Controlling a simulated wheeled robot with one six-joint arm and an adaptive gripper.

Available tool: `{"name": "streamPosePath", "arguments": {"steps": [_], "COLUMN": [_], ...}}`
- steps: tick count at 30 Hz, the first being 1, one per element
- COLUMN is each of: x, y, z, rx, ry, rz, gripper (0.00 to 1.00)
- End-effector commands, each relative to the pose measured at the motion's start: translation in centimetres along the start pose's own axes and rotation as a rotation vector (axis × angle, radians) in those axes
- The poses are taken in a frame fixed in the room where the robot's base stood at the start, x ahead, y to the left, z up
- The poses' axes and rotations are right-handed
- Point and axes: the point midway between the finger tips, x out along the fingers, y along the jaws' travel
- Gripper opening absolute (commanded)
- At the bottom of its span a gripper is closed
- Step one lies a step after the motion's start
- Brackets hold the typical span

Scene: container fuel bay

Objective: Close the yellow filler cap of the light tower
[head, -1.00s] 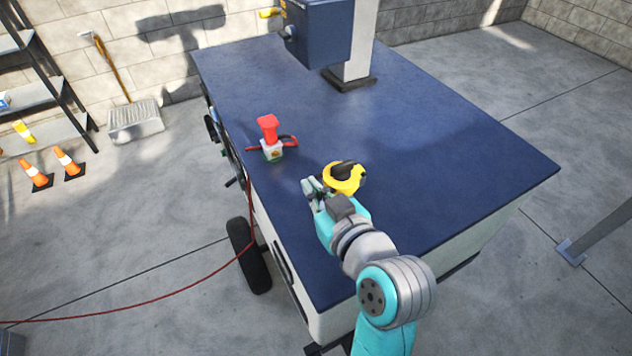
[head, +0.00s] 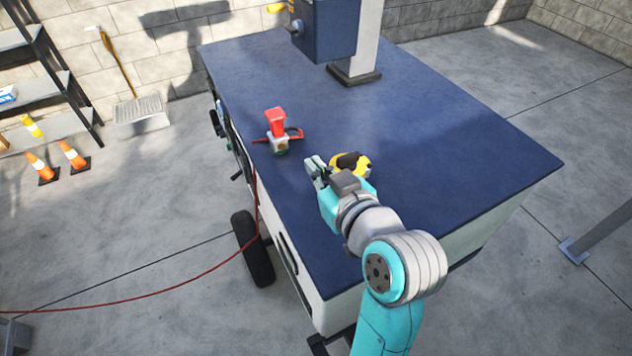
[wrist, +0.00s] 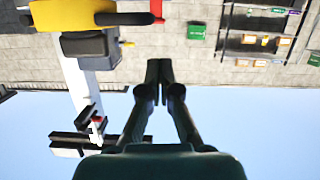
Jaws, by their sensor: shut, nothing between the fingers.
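The yellow filler cap (head: 364,164), with a black part on top, sits on the blue deck (head: 440,140) of the light tower. My gripper (head: 314,165) is just left of it in the head view, and my wrist hides its near side. I cannot tell from this view how far the cap is open. In the wrist view my gripper (wrist: 160,64) has its fingertips together with nothing between them. The picture there is upside down, and a yellow part (wrist: 75,12) with a dark bar, probably the cap, shows at its top left, apart from the fingers.
A red-topped fitting (head: 277,125) with red handles stands on the deck beyond my gripper. A dark blue box (head: 325,30) and white mast (head: 368,40) rise at the back. A red hose (head: 170,292) runs over the floor at left. The deck's right side is clear.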

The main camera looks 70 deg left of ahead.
Motion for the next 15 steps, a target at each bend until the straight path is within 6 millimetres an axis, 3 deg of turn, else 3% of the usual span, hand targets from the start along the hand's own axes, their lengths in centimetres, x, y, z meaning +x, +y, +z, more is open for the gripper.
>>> {"name": "streamPosePath", "arguments": {"steps": [1, 15], "x": [0.1, -8.3], "y": [0.3, 0.1], "z": [-0.9, -0.7], "rx": [-0.003, -0.001], "ry": [0.003, 0.002], "rz": [0.002, 0.005], "gripper": [0.00, 0.00]}}
